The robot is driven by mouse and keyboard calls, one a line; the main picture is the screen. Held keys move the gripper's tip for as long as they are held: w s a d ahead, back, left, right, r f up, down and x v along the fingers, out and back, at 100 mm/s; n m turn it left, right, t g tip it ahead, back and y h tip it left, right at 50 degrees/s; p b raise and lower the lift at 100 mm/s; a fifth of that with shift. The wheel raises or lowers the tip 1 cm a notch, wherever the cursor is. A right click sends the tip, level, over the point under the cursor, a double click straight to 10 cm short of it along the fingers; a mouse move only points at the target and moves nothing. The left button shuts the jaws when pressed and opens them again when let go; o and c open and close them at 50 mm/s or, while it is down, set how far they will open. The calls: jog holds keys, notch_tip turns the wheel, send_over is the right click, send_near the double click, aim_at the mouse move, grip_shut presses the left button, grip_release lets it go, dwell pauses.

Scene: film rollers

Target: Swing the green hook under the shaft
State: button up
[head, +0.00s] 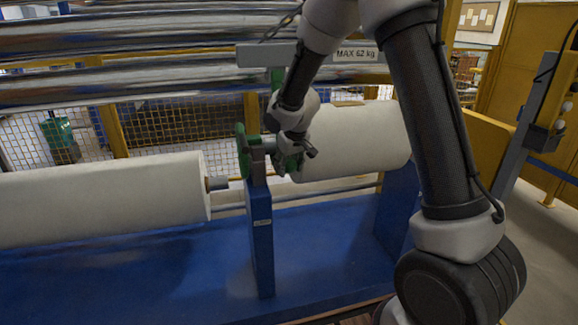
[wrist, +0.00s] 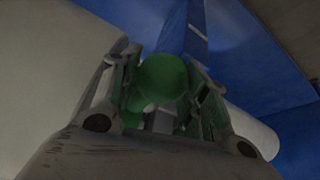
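A grey beam (head: 310,54) marked "MAX 62 kg" crosses above the rolls. A green bar (head: 277,78) hangs from it, and green metal (head: 288,162) shows lower down beside my gripper (head: 297,150); I take these as parts of the green hook. My arm hides what lies between them. In the wrist view a rounded green end (wrist: 163,77) sits between the spread fingers of my gripper (wrist: 163,82). I cannot tell whether the fingers press on it. The right white roll (head: 355,138) is behind my gripper; its shaft is mostly hidden.
A blue post (head: 261,240) with a green part (head: 243,152) on top stands left of my gripper. A left white roll (head: 105,197) ends in a short shaft (head: 217,183) near it. Large metal rollers (head: 130,40) run above. The blue base (head: 130,280) is bare in front.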

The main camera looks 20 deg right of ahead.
jog(key=shift+o, duration=1.3)
jog(key=shift+s, duration=0.1)
jog(key=v, duration=1.2)
